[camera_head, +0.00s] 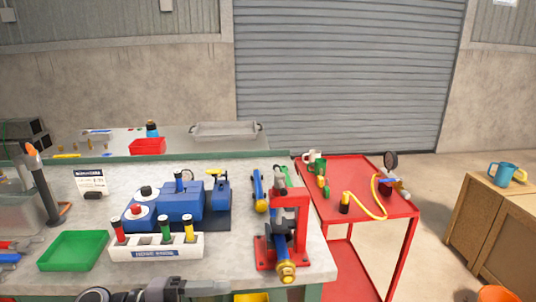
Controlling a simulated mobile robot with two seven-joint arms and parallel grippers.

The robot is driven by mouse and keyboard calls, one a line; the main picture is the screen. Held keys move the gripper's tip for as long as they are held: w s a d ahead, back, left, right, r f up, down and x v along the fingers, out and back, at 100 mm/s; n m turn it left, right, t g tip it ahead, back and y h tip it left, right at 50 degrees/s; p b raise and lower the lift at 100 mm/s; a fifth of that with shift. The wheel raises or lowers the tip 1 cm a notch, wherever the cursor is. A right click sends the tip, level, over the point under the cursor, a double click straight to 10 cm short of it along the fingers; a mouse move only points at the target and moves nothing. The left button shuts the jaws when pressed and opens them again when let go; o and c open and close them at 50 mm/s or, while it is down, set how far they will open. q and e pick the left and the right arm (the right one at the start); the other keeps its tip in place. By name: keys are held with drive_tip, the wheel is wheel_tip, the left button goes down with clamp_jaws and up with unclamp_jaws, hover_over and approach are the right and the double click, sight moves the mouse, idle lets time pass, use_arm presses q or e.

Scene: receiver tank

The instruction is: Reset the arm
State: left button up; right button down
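A dark grey arm part of mine (150,292) crosses the bottom edge, left of centre, in front of the bench. It looks like my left arm, with a lighter grey piece at its right end. Most of it is cut off by the frame, and I cannot make out two fingertips or whether they hold anything. It is below the white rack and apart from the bench objects, as far as I can see. My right gripper is not in view.
The bench (215,272) carries a green tray (73,251), a white rack (155,247) with several coloured-topped items, a blue tank unit (180,203) and a red press (290,225) with a brass piece. A red cart (352,203) stands right; wooden boxes (490,225) are farther right.

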use_arm(q)
drive_tip(key=a+f+n+t+y, duration=0.6)
drive_tip(key=f+n+t+y, duration=0.35)
drive_tip(key=n+t, duration=0.75)
drive_tip(key=s+a+f+n+g+y, duration=0.2)
drive_tip(key=s+f+n+g, duration=0.2)
drive_tip(key=s+f, duration=0.2)
drive_tip(key=s+a+f+n+g+y, duration=0.3)
drive_tip(key=s+f+n+g, duration=0.2)
drive_tip(key=s+f, duration=0.2)
drive_tip(key=shift+f+n, duration=0.3)
drive_tip(key=shift+f, duration=0.3)
